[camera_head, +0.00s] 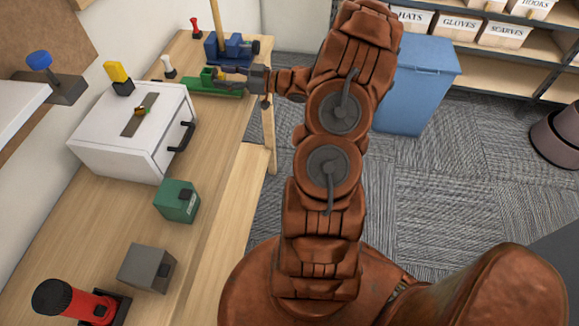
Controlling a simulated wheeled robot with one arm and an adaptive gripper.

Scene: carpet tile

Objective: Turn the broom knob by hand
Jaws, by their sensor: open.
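A blue holder (228,50) stands at the far end of the wooden bench, with a pale wooden pole (217,14), perhaps the broom handle, rising from it. A dark round part (255,46) on its right side may be the knob; it is too small to be sure. My gripper (226,74) is open, just in front of the blue holder and over a long green block (208,88). It is apart from the dark round part.
A blue bin (415,90) and labelled shelves (480,55) stand at right. Carpet is open between.

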